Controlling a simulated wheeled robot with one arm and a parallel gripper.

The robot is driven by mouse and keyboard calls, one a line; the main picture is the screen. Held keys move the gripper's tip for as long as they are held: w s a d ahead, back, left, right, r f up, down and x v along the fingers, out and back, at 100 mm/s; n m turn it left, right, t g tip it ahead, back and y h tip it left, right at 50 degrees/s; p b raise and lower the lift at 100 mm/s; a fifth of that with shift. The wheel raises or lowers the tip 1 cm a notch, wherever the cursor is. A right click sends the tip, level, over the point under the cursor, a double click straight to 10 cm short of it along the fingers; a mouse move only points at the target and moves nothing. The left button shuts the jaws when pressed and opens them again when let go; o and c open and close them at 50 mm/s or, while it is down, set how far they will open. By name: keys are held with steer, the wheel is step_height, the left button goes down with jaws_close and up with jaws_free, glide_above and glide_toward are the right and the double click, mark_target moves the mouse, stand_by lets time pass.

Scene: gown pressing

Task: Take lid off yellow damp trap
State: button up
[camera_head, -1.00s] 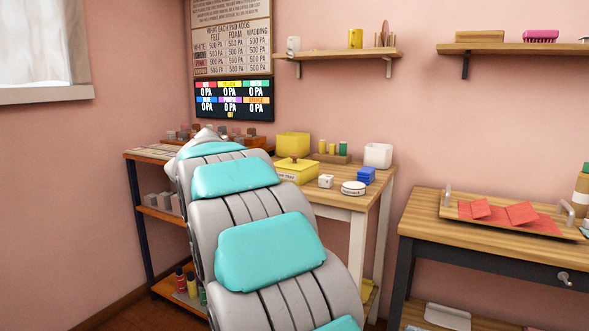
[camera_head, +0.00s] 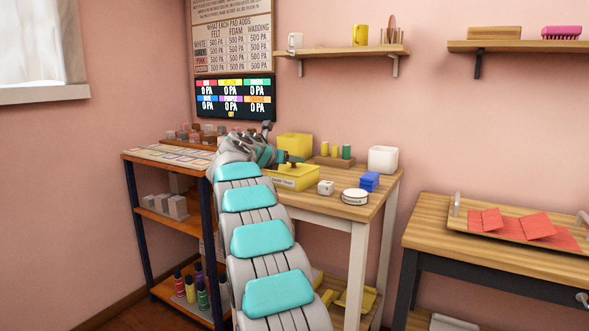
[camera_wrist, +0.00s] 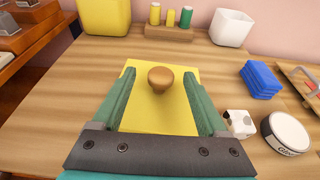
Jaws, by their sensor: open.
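The yellow damp trap (camera_head: 293,181) is a low yellow box with a label on its front, standing on the wooden table. Its flat yellow lid (camera_wrist: 160,112) is on it, with a round brown knob (camera_wrist: 161,78) in the middle. My gripper (camera_wrist: 158,88) is open, seen from the wrist. Its two green fingers lie on either side of the knob, apart from it, over the lid. In the head view my gripper (camera_head: 285,158) is at the trap's top, and my arm hides part of the table's left side.
A taller yellow box (camera_head: 294,145) stands behind the trap. Thread spools on a wooden block (camera_wrist: 169,32), a white bin (camera_head: 382,159), blue blocks (camera_head: 369,181), a small white cube (camera_head: 326,187) and a round white tin (camera_head: 355,196) stand nearby. The table's front right is bare.

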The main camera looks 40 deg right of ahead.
mark_target(298, 166)
steer(key=shift+p+x, duration=0.5)
steer(key=shift+x, duration=2.25)
steer(key=shift+s+d, duration=0.1)
jaws_close()
